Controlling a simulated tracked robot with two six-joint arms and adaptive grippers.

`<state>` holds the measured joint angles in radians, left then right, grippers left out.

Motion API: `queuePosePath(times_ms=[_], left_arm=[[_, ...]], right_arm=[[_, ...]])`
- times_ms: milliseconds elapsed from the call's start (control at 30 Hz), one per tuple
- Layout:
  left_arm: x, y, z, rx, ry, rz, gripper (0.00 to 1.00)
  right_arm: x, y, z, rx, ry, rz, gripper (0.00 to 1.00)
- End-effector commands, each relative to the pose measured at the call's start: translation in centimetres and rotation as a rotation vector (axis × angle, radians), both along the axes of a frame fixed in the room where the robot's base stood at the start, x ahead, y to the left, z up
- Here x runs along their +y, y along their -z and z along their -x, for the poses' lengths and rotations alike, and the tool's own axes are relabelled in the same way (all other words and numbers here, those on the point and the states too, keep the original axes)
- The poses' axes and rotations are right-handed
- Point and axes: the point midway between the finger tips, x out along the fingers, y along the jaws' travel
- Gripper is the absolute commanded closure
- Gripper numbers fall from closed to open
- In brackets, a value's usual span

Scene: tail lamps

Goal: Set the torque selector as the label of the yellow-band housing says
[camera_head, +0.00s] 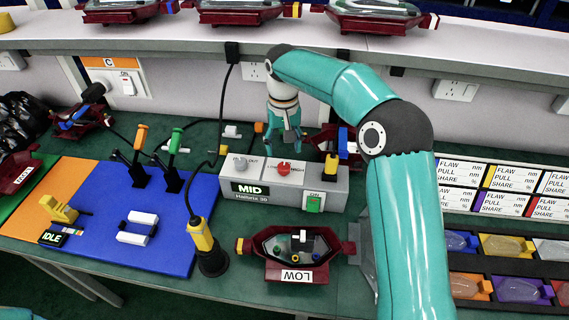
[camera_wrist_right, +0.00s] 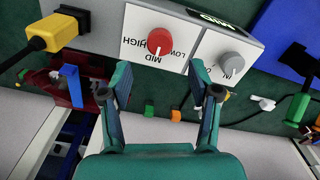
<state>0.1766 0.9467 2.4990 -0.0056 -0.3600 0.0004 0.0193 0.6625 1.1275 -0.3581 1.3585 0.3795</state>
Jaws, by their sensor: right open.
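The torque selector is a red knob (camera_head: 284,168) on a grey control box (camera_head: 331,187); it also shows in the right wrist view (camera_wrist_right: 160,41), beside LOW, MID and HIGH marks. The box's display (camera_head: 250,190) reads MID. My left gripper is not in view.
A grey knob (camera_head: 240,164) sits left of the red one, and a green switch (camera_head: 314,202) sits at the box's front right. A black-and-yellow plug (camera_head: 205,245) stands left of the housing. Levers (camera_head: 173,150) and a blue mat (camera_head: 105,242) lie further left.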

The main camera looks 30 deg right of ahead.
Motion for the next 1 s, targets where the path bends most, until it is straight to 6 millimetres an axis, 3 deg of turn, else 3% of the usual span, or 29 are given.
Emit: queuePosePath(times_ms=[100, 300, 500, 767, 1000], left_arm=[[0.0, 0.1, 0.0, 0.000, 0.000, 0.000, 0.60], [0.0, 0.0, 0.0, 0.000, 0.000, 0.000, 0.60], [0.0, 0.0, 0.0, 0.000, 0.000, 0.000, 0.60], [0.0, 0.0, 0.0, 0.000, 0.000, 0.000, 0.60], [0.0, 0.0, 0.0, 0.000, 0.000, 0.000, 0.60]], right_arm=[[0.0, 2.5, 0.1, 0.005, 0.000, 0.000, 0.38], [0.0, 5.4, 0.0, 0.002, -0.001, 0.000, 0.38], [-0.1, 6.5, 0.0, 0.000, 0.000, 0.001, 0.38], [0.0, 6.6, 0.0, 0.000, 0.000, 0.000, 0.38], [0.0, 6.6, 0.0, 0.000, -0.001, 0.000, 0.76]])
